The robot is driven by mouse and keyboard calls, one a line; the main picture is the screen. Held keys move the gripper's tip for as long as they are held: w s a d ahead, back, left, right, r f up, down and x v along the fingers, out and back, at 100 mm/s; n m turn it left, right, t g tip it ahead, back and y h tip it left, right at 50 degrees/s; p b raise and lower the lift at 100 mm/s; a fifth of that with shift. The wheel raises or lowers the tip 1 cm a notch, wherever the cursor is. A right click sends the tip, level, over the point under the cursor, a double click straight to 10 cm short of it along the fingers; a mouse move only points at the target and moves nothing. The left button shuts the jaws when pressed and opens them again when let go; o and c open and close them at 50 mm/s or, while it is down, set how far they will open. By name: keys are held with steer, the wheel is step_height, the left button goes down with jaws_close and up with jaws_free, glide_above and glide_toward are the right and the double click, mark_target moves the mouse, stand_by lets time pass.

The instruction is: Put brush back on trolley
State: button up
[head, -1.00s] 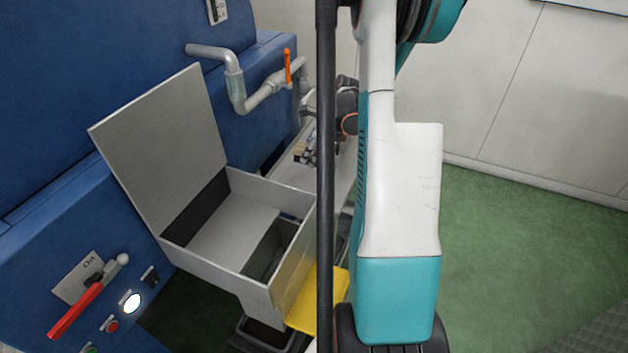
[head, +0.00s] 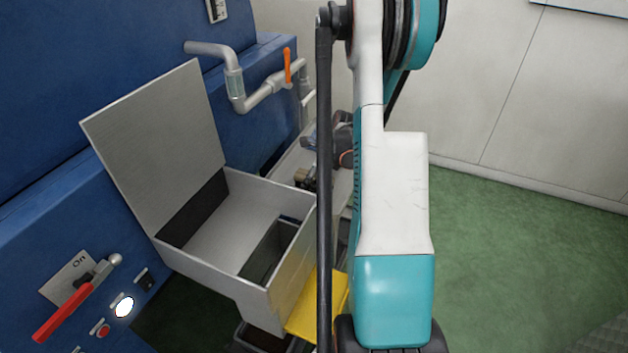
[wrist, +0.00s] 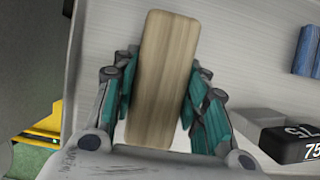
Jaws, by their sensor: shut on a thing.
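The brush shows its pale wooden back (wrist: 160,75) in the wrist view, long and upright in the picture. My gripper (wrist: 162,70) is shut on it, with teal fingers on both sides. Its bristles are hidden. The trolley's light grey top (wrist: 240,70) lies behind the brush; I cannot tell whether they touch. In the head view the trolley (head: 286,168) stands behind the open metal box, and my arm hides much of it. My gripper is partly hidden there too.
A black object with white lettering (wrist: 298,142) and blue items (wrist: 308,50) are at the right of the wrist view. An open-lidded metal box (head: 215,275), a yellow piece (head: 305,308) and a blue machine (head: 60,200) crowd the left. Green floor (head: 510,240) is clear at right.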

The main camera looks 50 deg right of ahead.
steer(key=shift+f, duration=0.1)
steer(key=shift+f, duration=0.15)
steer(key=o, duration=1.1)
steer(key=p+v, duration=0.3)
steer(key=v, duration=0.9)
steer(key=shift+r+p, duration=0.25)
steer(key=shift+p, duration=0.15)
